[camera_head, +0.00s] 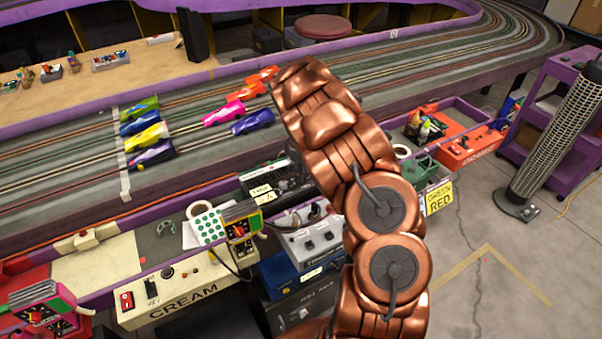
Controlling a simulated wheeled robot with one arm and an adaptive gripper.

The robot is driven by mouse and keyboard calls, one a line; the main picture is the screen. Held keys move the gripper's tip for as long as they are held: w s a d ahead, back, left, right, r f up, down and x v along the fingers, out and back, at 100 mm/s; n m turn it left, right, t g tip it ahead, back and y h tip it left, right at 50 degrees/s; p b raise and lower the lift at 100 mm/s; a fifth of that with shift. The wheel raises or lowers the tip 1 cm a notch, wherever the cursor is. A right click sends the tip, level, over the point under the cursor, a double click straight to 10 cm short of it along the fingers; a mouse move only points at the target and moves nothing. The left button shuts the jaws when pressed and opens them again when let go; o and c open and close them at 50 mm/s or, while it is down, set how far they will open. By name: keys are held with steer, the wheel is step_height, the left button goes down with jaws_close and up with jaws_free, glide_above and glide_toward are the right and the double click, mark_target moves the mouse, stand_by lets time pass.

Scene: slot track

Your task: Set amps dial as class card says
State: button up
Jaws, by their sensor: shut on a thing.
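My copper arm rises from the bottom, and its upper end hides the space behind it. No dial here is clearly marked as amps, and no dial setting can be read.
A cream panel (187,299) marked CREAM has a red switch. A green-and-yellow controller (240,228) stands beside it. Slot cars (147,135) sit on the purple-edged track (210,120). A red toolbox (470,143) and a mesh tower (560,130) are right. Floor at right is largely clear.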

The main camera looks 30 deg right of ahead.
jaws_close()
